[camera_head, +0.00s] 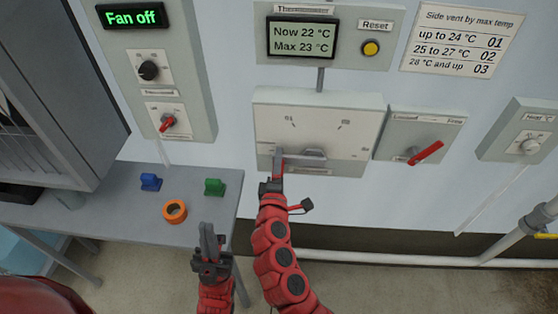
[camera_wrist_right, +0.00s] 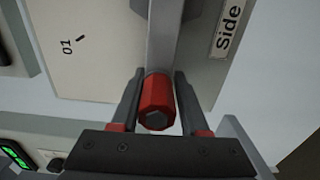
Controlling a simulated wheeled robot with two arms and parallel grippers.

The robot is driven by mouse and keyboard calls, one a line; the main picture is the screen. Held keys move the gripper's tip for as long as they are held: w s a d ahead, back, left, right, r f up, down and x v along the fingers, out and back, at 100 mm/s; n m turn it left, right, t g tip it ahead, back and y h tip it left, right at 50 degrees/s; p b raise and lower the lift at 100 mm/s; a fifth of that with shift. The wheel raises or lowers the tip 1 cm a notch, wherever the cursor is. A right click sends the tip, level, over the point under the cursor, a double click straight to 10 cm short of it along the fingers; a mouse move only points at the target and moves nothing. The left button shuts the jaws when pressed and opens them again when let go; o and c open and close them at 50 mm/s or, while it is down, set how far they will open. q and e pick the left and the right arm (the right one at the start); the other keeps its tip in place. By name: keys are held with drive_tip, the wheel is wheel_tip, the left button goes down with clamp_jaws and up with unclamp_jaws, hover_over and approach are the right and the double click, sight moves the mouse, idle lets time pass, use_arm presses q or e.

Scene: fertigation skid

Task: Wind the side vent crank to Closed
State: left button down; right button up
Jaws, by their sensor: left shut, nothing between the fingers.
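The side vent crank (camera_head: 315,156) sits on a white wall panel (camera_head: 350,112) with small dial marks. A "01" mark is at its upper left; the others are too small to read. The crank's grey arm points left, and its red knob (camera_wrist_right: 157,100) shows in the right wrist view. My right gripper (camera_head: 278,158) is at the arm's left end, its fingers (camera_wrist_right: 160,82) on both sides of the knob and close against it. In the head view the gripper hides the knob. My left gripper (camera_head: 207,230) is shut and empty, low in front of the grey table.
The table (camera_head: 110,205) holds a blue piece (camera_head: 150,182), a green piece (camera_head: 214,187) and an orange ring (camera_head: 175,211). Right of the crank is a panel with a red lever (camera_head: 426,153). A thermometer box (camera_head: 330,38) is above. A pipe (camera_head: 500,255) runs low at right.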

drive_tip(key=o, duration=0.3)
drive_tip(key=s+b, duration=0.4)
drive_tip(key=s, duration=1.3)
drive_tip(key=shift+s+b, duration=0.2)
drive_tip(key=shift+b, duration=0.15)
